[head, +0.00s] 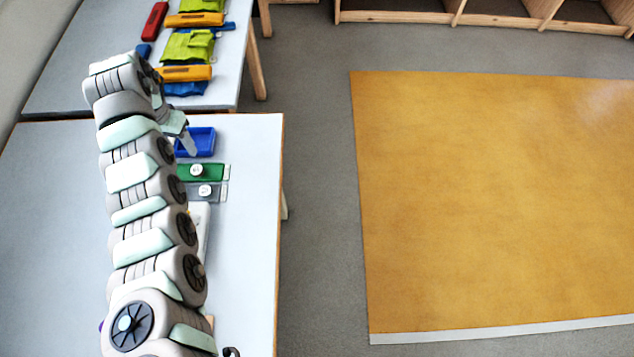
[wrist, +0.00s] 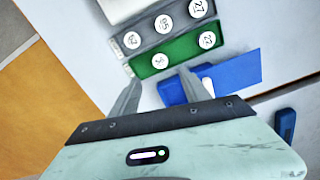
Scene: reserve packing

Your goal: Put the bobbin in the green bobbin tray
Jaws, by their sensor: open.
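The green tray (wrist: 182,55) lies on the pale table and holds round white discs with dark marks, which look like bobbins; one disc (wrist: 160,61) is at its near end and another (wrist: 207,40) at its far end. In the head view the green tray (head: 216,172) is partly hidden by my arm. My gripper (wrist: 157,82) is open and empty, its fingers spread at the edge of the green and blue trays. A small white piece (wrist: 208,86), possibly a bobbin, shows beside the right finger at the blue tray; the finger partly hides it.
The blue tray (head: 207,141) stands just behind the green one. A grey tray (wrist: 147,32) with several white discs lies on the green tray's other side. A second table (head: 225,70) holds colourful packs. The table's right edge (head: 281,190) is close by.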

